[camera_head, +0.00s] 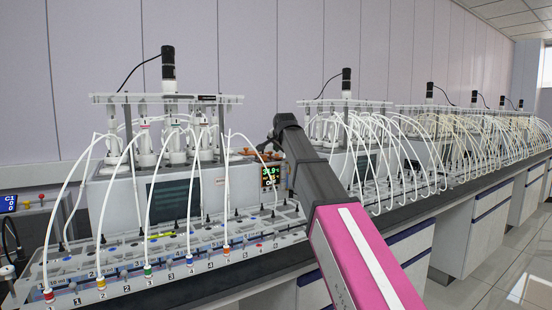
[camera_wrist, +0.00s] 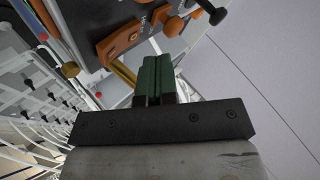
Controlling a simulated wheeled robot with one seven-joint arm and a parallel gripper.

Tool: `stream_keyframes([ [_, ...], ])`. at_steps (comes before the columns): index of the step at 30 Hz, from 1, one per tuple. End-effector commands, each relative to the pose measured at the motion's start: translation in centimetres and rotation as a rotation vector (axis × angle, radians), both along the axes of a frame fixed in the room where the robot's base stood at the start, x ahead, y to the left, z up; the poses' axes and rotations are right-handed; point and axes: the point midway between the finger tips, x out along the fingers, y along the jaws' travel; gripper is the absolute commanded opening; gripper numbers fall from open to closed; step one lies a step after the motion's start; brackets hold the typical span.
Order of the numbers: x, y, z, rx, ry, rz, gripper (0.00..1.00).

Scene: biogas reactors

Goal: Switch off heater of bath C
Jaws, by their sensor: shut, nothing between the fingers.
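The nearest reactor bath (camera_head: 115,205) stands at the left of the head view. A heater control unit with a small lit display (camera_head: 270,177) sits at its right end, with orange parts (camera_head: 243,152) beside it. No letter C is readable on the bath. My gripper (camera_wrist: 158,75) shows green fingers pressed together and empty in the wrist view. Their tips are close to the dark heater panel (camera_wrist: 118,14), which has an orange bracket (camera_wrist: 122,40), an orange knob (camera_wrist: 173,26) and a black knob (camera_wrist: 214,13). Contact cannot be told.
White tubes (camera_head: 60,215) arch over the front rack (camera_head: 180,260) of the nearest bath. More baths (camera_head: 345,160) stand in a row to the right on the same bench (camera_head: 405,232). The floor (camera_head: 500,270) at right is clear.

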Motion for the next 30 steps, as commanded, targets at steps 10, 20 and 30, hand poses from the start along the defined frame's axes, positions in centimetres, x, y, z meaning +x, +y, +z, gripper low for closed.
stream_keyframes([
  [10,0.0,0.0,0.8,0.000,-0.001,-0.001,0.00],
  [20,-0.3,-0.2,3.6,0.000,-0.001,0.000,0.00],
  [30,-0.5,-0.3,5.0,-0.001,0.001,-0.001,0.00],
])
